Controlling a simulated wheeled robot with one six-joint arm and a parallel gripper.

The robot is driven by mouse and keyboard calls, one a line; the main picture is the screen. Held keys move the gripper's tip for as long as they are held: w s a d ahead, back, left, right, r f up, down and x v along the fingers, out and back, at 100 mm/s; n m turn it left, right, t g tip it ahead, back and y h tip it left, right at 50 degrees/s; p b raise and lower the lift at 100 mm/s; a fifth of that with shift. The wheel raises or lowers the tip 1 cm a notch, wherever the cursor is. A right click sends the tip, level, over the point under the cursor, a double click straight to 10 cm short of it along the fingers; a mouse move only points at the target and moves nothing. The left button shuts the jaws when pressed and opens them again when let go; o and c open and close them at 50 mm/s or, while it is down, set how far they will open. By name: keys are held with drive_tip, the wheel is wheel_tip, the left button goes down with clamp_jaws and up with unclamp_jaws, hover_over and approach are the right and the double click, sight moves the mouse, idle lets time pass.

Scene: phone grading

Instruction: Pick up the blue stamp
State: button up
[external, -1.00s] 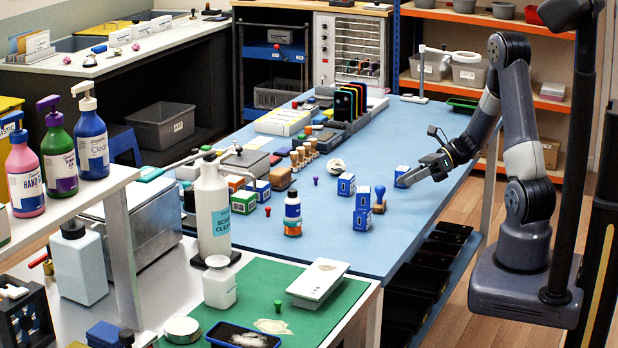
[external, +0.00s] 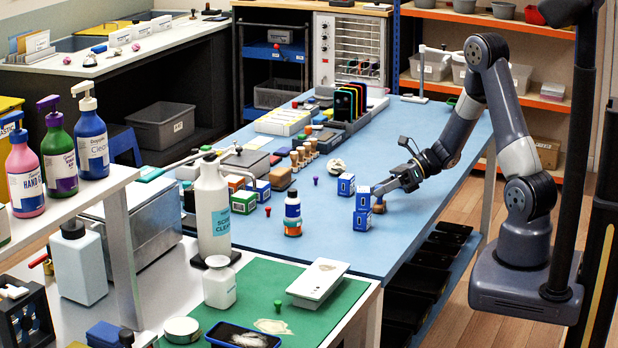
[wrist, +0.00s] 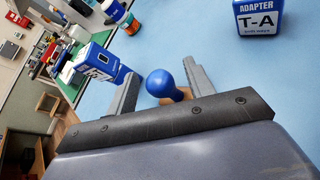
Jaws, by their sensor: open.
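The blue stamp has a round blue knob (wrist: 162,84) on a brown wooden base. In the wrist view it stands between the two fingers of my open gripper (wrist: 160,72), with a gap visible on the right of the knob. In the external view the stamp (external: 379,204) stands on the blue table, just right of stacked blue-and-white boxes, and its upper part is largely covered by my gripper (external: 377,190). Whether a finger touches the knob cannot be told.
The stacked boxes (external: 362,219) stand close beside my gripper; they also show left of the left finger in the wrist view (wrist: 90,66). Another adapter box (external: 346,184) stands behind them. The table (external: 330,235) in front is clear.

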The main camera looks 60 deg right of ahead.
drive_tip(key=shift+c, duration=0.3)
drive_tip(key=c, duration=1)
